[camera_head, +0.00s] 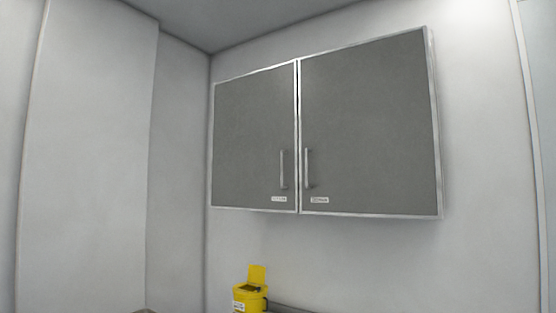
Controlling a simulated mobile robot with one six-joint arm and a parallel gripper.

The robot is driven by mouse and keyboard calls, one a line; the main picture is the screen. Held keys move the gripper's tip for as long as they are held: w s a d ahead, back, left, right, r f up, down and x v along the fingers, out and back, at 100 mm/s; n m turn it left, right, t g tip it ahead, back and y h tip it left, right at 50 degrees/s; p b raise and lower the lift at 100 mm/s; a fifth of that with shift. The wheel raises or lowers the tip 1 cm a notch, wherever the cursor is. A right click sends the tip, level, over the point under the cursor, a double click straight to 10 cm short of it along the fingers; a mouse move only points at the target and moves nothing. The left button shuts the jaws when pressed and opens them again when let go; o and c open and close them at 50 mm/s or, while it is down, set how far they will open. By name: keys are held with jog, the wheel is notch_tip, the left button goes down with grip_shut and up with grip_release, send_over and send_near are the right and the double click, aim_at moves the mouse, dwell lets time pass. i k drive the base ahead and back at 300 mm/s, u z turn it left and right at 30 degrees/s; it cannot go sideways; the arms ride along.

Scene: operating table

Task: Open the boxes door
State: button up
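A wall cabinet with two grey doors in light metal frames hangs on the white wall. The left door (250,135) and the right door (370,125) both look closed, meeting at a narrow gap in the middle. The left door has a vertical bar handle (283,169) near its inner lower edge. The right door has a matching handle (308,169) beside the gap. A small label sits below each handle, too small to read. My gripper is not in view, and nothing touches the cabinet.
A yellow container (250,292) with its lid raised stands below the cabinet's left part, near a dark edge (288,309) at the picture's bottom. A wall corner lies left of the cabinet. The space in front of the doors looks clear.

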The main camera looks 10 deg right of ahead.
aim_at(370, 147)
jog(key=z, duration=0.05)
jog(key=i, duration=0.9)
jog(key=u, duration=0.05)
